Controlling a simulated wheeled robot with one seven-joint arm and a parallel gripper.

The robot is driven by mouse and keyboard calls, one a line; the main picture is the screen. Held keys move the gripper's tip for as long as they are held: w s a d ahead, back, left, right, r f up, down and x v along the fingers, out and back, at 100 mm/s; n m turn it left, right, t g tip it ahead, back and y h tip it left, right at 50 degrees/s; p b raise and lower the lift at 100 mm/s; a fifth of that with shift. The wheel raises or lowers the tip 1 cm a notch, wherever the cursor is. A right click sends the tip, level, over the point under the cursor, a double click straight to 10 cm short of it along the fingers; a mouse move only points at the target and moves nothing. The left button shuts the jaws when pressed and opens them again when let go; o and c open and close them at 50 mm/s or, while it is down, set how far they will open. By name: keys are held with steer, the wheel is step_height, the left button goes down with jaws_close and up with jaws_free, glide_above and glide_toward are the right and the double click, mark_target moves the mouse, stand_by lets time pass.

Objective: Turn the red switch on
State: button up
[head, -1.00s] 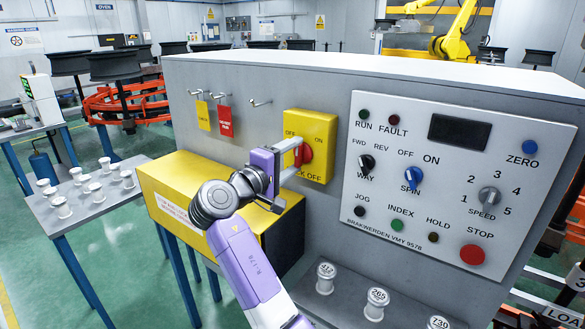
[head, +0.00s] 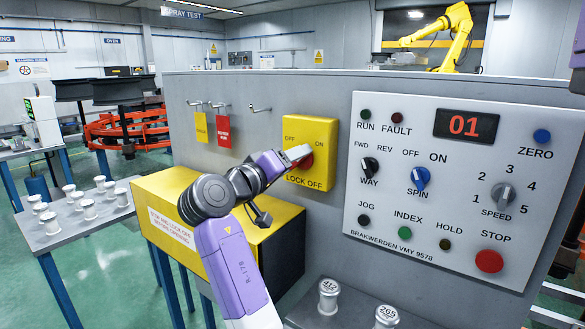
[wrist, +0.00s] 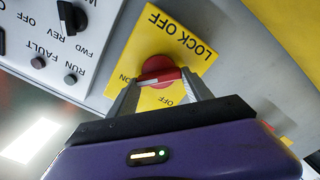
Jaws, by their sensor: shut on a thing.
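The red switch (head: 306,163) is a knob on a yellow plate (head: 322,182) marked OFF, ON and LOCK OFF, on the grey cabinet front. My gripper (head: 303,156) reaches it from the left and hides part of it. In the wrist view my gripper (wrist: 160,78) has one finger on each side of the red switch (wrist: 157,68) and is shut on its grip. The gripper is tilted, with its fingers toward the ON side of the plate. The display (head: 466,126) on the control panel is lit and reads 01.
The white control panel (head: 445,230) with knobs and buttons is right of the switch. A yellow tag (head: 201,127) and a red tag (head: 223,131) hang on hooks to its left. A yellow and black box (head: 180,215) is below left, with labelled spools (head: 328,297) at the bottom.

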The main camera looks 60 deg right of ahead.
steer(key=shift+f, duration=0.1)
stand_by(0.4)
steer(key=o, duration=1.4)
steer(key=shift+c, duration=0.2)
steer(key=shift+a, duration=0.1)
steer(key=a, duration=0.7)
steer(key=shift+w+a+b, duration=0.2)
steer(key=shift+a+b, duration=0.15)
steer(key=shift+b, duration=0.05)
